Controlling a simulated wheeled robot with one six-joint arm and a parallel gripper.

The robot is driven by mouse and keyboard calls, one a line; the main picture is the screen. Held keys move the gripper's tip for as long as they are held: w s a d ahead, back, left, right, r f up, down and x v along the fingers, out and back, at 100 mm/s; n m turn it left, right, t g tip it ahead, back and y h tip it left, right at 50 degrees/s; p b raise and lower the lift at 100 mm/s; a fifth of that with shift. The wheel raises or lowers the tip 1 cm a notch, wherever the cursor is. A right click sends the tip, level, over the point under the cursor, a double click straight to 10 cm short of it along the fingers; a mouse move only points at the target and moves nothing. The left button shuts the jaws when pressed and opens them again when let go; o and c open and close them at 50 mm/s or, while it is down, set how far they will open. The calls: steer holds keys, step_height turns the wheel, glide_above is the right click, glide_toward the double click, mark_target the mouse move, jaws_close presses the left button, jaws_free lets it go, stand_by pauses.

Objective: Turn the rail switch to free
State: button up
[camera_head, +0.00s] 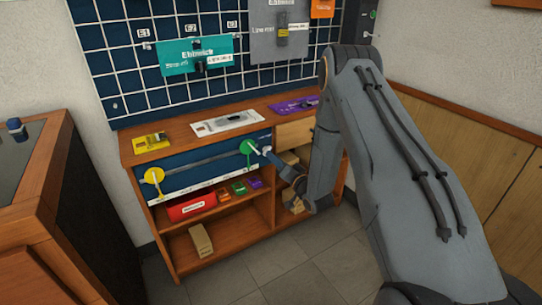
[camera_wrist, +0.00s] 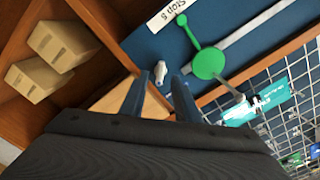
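A dark blue panel (camera_head: 205,165) on the bench front carries a pale horizontal rail, with a yellow disc (camera_head: 154,175) at its left end and a green disc (camera_head: 249,146) at its right. The green disc also shows in the wrist view (camera_wrist: 209,62). A small whitish lever (camera_wrist: 160,70), which looks like the rail switch, sits on the panel near its edge; I cannot read its setting. My gripper (camera_head: 266,154) is in front of the panel's right end. In the wrist view its two fingers (camera_wrist: 160,78) are apart, with the lever seen between them; contact cannot be told.
Below the panel are shelves with a red box (camera_head: 192,207), small coloured blocks and cardboard-coloured boxes (camera_wrist: 57,42). Modules lie on the bench top, including a yellow one (camera_head: 151,143). A grid board stands behind. A wooden cabinet (camera_head: 40,190) is at left; floor is clear in front.

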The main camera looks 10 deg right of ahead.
steer(key=v, duration=0.3)
steer(key=shift+s+d, duration=0.1)
steer(key=shift+s, duration=0.2)
steer(key=shift+r, duration=0.1)
steer(key=s+r+n+g+h+p, duration=0.35)
steer(key=s+r+g+p, duration=0.3)
steer(key=r, duration=0.45)
steer(key=s+a+r+n+g+h+p, duration=0.1)
steer(key=s+r+g, duration=0.4)
steer(key=s, duration=1.2)
steer(key=s+a+r+n+g+h+p, duration=0.1)
steer(key=s+r+g+p, duration=0.3)
steer(key=s+r, duration=0.6)
steer(key=s+g, duration=0.1)
steer(key=s, duration=0.7)
steer(key=shift+a+g, duration=0.3)
steer(key=shift+g, duration=0.05)
